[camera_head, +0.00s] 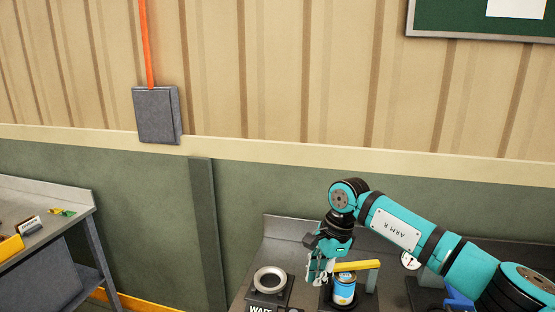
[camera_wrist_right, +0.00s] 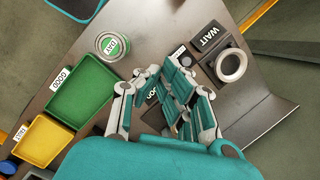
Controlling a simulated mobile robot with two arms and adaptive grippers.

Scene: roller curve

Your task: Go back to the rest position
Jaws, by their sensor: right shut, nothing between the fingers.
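My right arm comes in from the right in the head view. Its gripper (camera_head: 318,276) points down over the bench, just left of a blue and yellow can (camera_head: 344,290). In the wrist view the right gripper (camera_wrist_right: 162,78) has its fingers brought together with nothing held. The fingers partly hide a dark labelled block behind them. My left gripper is not in view.
A metal ring holder (camera_head: 270,281) marked WAIT stands left of the gripper. A yellow bar (camera_head: 357,265) is by the can. The wrist view shows a green-topped DAY can (camera_wrist_right: 112,45), a green tray (camera_wrist_right: 108,72) and a yellow tray (camera_wrist_right: 42,142). A side bench (camera_head: 50,192) is at left.

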